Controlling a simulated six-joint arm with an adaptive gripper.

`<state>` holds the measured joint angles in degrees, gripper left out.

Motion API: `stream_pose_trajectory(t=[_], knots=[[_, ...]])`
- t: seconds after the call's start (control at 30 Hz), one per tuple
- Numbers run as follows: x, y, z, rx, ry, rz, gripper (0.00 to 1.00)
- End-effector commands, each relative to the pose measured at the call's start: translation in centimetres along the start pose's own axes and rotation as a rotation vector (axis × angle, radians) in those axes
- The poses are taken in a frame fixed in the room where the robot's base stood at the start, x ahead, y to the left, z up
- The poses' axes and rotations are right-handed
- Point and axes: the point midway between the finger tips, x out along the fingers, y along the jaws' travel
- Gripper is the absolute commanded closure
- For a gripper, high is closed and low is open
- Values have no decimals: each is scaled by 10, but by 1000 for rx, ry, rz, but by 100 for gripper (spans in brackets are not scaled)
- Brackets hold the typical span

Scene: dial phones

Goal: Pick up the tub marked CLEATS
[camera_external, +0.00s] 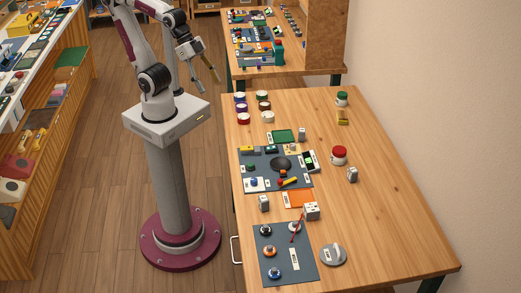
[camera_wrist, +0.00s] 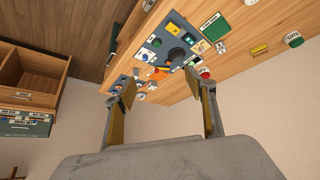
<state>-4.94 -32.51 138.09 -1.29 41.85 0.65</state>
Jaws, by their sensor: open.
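I cannot read CLEATS on any tub in either view. Several small tubs with coloured lids, such as a red-lidded tub (camera_external: 243,118) and a brown-lidded tub (camera_external: 264,106), stand in two columns at the table's far left corner. A larger red-lidded tub (camera_external: 339,155) stands mid-table, and a green-lidded tub (camera_external: 342,98) stands farther back; these appear in the wrist view as a red lid (camera_wrist: 205,73) and a green lid (camera_wrist: 293,39). My gripper (camera_external: 205,80) is open and empty, raised left of the table. Its spread fingers (camera_wrist: 160,80) show in the wrist view.
The wooden table (camera_external: 400,220) holds a dark mat with a dial and small items, and a front mat (camera_external: 280,270) with several knobs. A grey round piece (camera_external: 333,254) sits beside it. The table's right side is clear. A shelf unit (camera_external: 60,110) stands left.

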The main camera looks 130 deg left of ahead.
Motion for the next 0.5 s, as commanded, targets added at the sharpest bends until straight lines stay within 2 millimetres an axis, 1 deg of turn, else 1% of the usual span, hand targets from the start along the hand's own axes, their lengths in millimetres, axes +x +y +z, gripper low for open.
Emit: stream_pose_trajectory(t=[0.03, 0.2, 0.37, 0.5], knots=[[6, -4, -11, -14, 8, -6, 45], [23, -19, -47, -56, 48, -26, 45], [42, -37, -78, -93, 85, -47, 45], [59, -55, -104, -126, 120, -68, 45]])
